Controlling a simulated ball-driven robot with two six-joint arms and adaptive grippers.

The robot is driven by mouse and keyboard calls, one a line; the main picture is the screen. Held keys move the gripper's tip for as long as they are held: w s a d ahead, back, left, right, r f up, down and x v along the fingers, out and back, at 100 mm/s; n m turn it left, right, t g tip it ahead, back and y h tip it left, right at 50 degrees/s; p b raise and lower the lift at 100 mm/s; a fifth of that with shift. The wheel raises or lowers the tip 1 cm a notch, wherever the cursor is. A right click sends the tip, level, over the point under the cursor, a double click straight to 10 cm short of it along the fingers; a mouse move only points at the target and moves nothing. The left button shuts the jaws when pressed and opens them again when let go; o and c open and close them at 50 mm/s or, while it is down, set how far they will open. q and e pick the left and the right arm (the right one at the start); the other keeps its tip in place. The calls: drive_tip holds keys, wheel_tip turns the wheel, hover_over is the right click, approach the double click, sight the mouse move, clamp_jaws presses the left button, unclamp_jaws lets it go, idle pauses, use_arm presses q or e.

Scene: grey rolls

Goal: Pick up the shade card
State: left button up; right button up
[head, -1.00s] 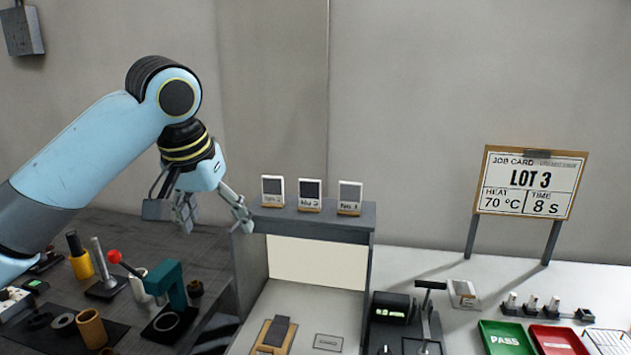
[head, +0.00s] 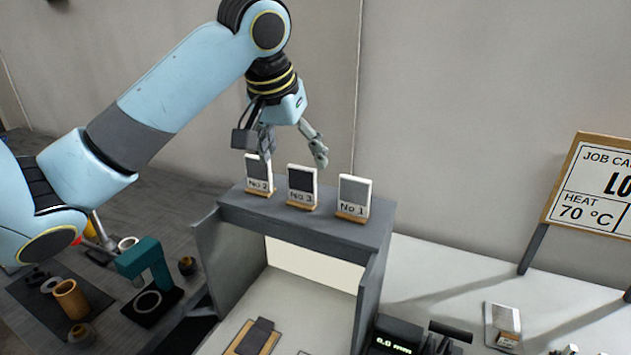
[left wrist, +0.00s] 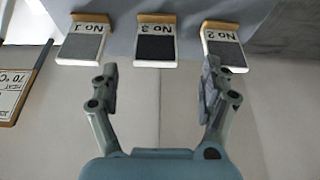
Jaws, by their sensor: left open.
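Three small shade cards stand in wooden feet on a grey shelf top (head: 340,235): No 2 (head: 258,170) at left, No 3 (head: 301,181) in the middle and No 1 (head: 353,193) at right. Each has a grey patch of a different tone above its number. My left gripper (head: 292,157) is open and empty, just above and behind No 2 and No 3. In the left wrist view its fingers (left wrist: 160,72) are spread either side of card No 3 (left wrist: 154,48), apart from it. No 2 (left wrist: 224,46) and No 1 (left wrist: 82,44) flank it there, upside down. My right gripper is out of view.
Below the shelf top is an open grey booth (head: 290,300). A job card board (head: 595,190) on posts stands at right. A green press (head: 145,265) and an orange cup (head: 72,298) are on the left bench. The wall is behind the cards.

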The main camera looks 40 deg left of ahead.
sight(298, 170)
use_arm(q)
drive_tip(key=x, duration=0.3)
drive_tip(key=shift+f, duration=0.25)
drive_tip(key=shift+w+f, duration=0.15)
drive_tip(key=shift+f, duration=0.15)
drive_tip(key=x, duration=0.1)
drive_tip(key=p+x, duration=0.1)
drive_tip(key=x, duration=0.2)
drive_tip(key=shift+w+d+f+p, duration=0.15)
drive_tip(key=shift+w+p, duration=0.15)
drive_tip(key=shift+p, duration=0.05)
drive_tip(key=shift+w+f, duration=0.1)
drive_tip(key=shift+f, duration=0.1)
drive_tip(key=c, duration=1.2)
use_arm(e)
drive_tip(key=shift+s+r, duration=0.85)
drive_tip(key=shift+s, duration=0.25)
use_arm(q)
drive_tip(key=shift+r, duration=0.1)
